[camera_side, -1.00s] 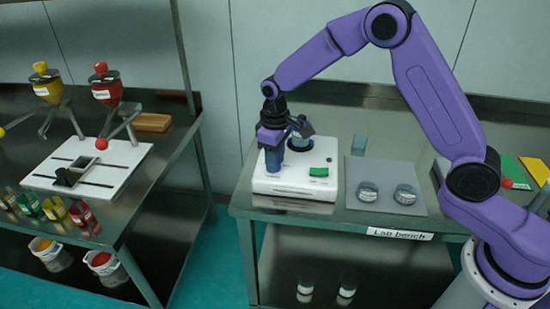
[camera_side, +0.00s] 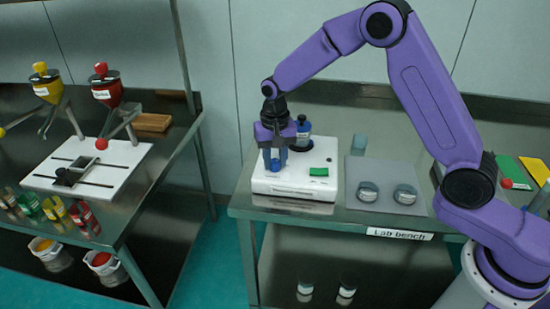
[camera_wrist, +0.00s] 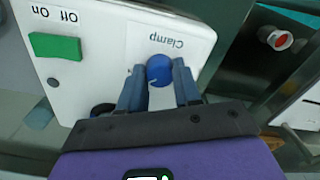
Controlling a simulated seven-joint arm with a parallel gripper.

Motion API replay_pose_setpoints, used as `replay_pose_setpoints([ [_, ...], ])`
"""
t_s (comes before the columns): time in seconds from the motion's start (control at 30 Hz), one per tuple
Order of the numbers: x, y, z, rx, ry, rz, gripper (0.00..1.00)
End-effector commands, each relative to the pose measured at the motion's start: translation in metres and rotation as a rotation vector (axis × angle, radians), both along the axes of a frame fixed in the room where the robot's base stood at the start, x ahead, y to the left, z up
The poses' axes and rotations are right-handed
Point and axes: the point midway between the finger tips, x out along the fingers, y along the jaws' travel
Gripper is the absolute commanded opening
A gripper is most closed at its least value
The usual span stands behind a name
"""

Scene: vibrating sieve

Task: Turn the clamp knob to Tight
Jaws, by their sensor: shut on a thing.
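The clamp knob (camera_wrist: 159,70) is a round blue knob on the white base of the sieve machine (camera_wrist: 95,25), beside the printed word "Clamp" in the wrist view. A small pale mark shows near its edge; no "Tight" label is readable. My gripper (camera_wrist: 160,75) has its two blue-grey fingers on either side of the knob and is shut on it. In the side view, my gripper (camera_side: 275,155) points down at the front left of the machine base (camera_side: 325,183). Its fingers partly cover the knob there.
A green On/Off switch (camera_side: 319,172) sits on the base, right of the knob. A dark vessel with a blue band (camera_side: 303,130) stands behind my gripper. Two round glass dishes (camera_side: 368,191) lie on a grey mat to the right.

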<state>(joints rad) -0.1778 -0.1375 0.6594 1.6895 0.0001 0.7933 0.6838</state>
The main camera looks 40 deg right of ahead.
Motion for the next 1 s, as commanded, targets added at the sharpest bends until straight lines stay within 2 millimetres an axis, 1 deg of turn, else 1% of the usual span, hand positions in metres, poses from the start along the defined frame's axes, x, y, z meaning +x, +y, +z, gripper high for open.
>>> replay_pose_setpoints([
  [0.2,0.0003,0.0004,0.0008,0.0,-0.001,-0.106,0.02],
  [0.4,0.0004,0.0002,0.0008,0.0,-0.002,-0.157,0.02],
  [0.9,0.0006,0.0,0.0009,0.001,-0.003,-0.173,0.02],
  [0.93,0.0006,0.0,0.0009,0.001,-0.002,-0.173,0.42],
  [0.97,0.0006,0.0,0.0008,0.001,-0.002,-0.173,0.52],
  [1.0,0.0005,-0.0001,0.0007,0.001,-0.002,-0.173,0.58],
])
